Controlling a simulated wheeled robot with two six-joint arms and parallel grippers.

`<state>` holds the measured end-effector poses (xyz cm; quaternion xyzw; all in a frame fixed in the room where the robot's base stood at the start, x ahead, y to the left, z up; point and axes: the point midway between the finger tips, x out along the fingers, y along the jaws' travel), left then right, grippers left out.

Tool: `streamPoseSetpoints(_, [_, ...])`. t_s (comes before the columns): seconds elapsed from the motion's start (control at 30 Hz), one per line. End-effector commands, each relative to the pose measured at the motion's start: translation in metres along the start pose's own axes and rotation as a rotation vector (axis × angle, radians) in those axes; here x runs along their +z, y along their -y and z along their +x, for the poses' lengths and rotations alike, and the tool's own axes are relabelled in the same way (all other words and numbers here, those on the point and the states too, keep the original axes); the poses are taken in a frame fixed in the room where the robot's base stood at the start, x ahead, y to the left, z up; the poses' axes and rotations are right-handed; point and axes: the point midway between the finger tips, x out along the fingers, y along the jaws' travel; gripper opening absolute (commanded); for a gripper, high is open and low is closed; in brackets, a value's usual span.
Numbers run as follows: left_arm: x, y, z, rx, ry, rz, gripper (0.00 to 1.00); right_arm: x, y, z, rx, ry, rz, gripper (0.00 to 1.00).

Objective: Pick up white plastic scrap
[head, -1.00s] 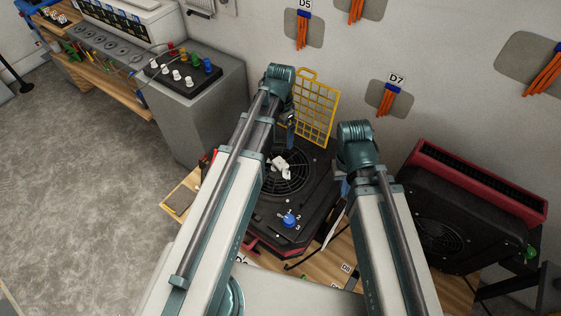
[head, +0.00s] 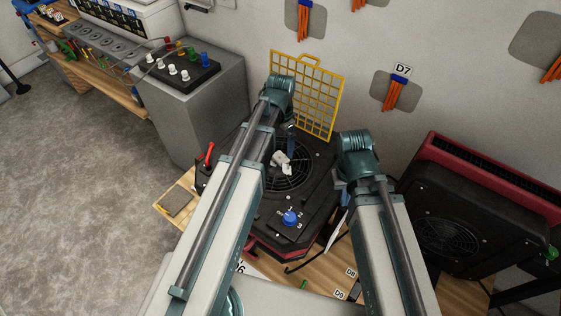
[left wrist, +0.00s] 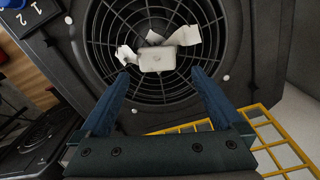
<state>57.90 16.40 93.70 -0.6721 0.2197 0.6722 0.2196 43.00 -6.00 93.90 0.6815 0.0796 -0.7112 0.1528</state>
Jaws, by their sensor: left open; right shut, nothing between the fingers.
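The white plastic scrap (head: 281,161) lies on the round black grille of the fan unit (head: 318,190). In the left wrist view the scrap (left wrist: 158,58) is a crumpled white piece with torn strips, just beyond the fingertips. My left gripper (left wrist: 161,82) is open with blue fingers pointing at the scrap, one to each side, with nothing between them. In the head view its fingers are mostly hidden by my left arm. My right gripper (head: 342,190) is mostly hidden behind its own arm, to the right of the fan unit; it is shut and empty.
A yellow grid panel (head: 321,98) stands upright behind the fan unit against the wall. A blue knob (head: 290,218) sits on the unit's front corner. A second black and red unit (head: 450,215) stands to the right. A grey cabinet (head: 205,120) stands at the back left.

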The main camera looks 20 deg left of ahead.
Motion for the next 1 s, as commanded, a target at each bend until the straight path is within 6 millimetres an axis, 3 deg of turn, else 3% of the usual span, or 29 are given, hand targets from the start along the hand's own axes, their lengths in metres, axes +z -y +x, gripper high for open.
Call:
streamPoseSetpoints(0.17, [0.001,-0.001,0.008,0.0,0.0,0.0,1.0,0.0,0.001,0.008,0.0,0.0,0.0,0.0])
streamPoseSetpoints(0.53, [0.005,-0.004,0.05,0.0,0.0,0.0,1.0,-0.003,0.005,0.05,0.0,0.0,0.0,0.0])
streamPoseSetpoints(0.83, [0.005,-0.004,0.051,0.0,0.0,0.0,1.0,-0.003,0.005,0.051,0.0,0.0,0.0,0.0])
streamPoseSetpoints(0.87, [0.004,-0.004,0.051,0.0,0.0,0.0,0.98,-0.003,0.005,0.051,0.0,0.0,0.0,0.0])
streamPoseSetpoints(1.0, [0.005,-0.004,0.051,0.0,0.0,0.0,0.73,-0.003,0.005,0.051,0.0,0.0,0.0,0.0])
